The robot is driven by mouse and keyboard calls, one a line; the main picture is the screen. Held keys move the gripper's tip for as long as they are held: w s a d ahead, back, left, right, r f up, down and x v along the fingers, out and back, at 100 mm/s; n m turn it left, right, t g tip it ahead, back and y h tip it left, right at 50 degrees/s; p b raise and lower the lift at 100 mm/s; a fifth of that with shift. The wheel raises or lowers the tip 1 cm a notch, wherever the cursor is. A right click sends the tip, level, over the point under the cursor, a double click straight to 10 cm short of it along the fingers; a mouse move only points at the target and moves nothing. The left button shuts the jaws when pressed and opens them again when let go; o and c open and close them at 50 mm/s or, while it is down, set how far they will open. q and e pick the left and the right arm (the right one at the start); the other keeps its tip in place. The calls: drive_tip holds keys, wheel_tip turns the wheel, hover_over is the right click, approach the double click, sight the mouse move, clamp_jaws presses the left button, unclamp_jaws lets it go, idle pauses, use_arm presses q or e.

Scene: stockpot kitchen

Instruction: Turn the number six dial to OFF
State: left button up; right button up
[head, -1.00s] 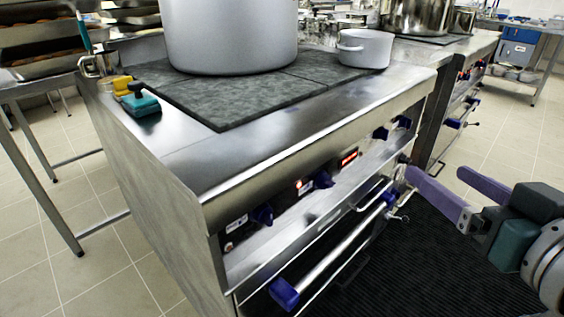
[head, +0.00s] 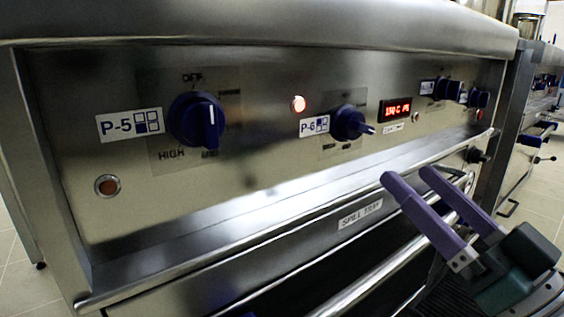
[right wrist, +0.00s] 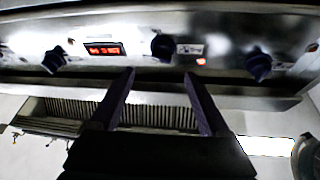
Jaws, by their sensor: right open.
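The number six dial (head: 348,124) is a blue knob beside the P-6 label (head: 314,126) on the steel front panel. Its white-tipped pointer is turned to the right and slightly down; the small markings around it are hard to read. In the right wrist view the panel appears turned around, and this dial (right wrist: 162,47) is at the top middle, beyond the fingertips. My right gripper (head: 408,175) has purple fingers, open and empty. It is below and right of the dial, not touching it. Its fingers also show in the right wrist view (right wrist: 157,82). My left gripper is out of view.
The larger-looking P-5 dial (head: 197,121) is to the left, with OFF marked above it. A red display (head: 396,108) and further blue dials (head: 447,89) are to the right. A ledge and the spill tray front (head: 360,214) jut out below the panel.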

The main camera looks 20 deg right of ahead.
sight(361, 132)
drive_tip(key=b+x, duration=0.1)
drive_tip(key=x, duration=0.3)
drive_tip(key=b+x, duration=0.1)
drive_tip(key=x, duration=0.4)
drive_tip(key=shift+w+a+r, duration=0.1)
drive_tip(key=shift+w+a, duration=0.2)
drive_tip(key=shift+c, duration=0.2)
drive_tip(key=c, duration=0.3)
clamp_jaws()
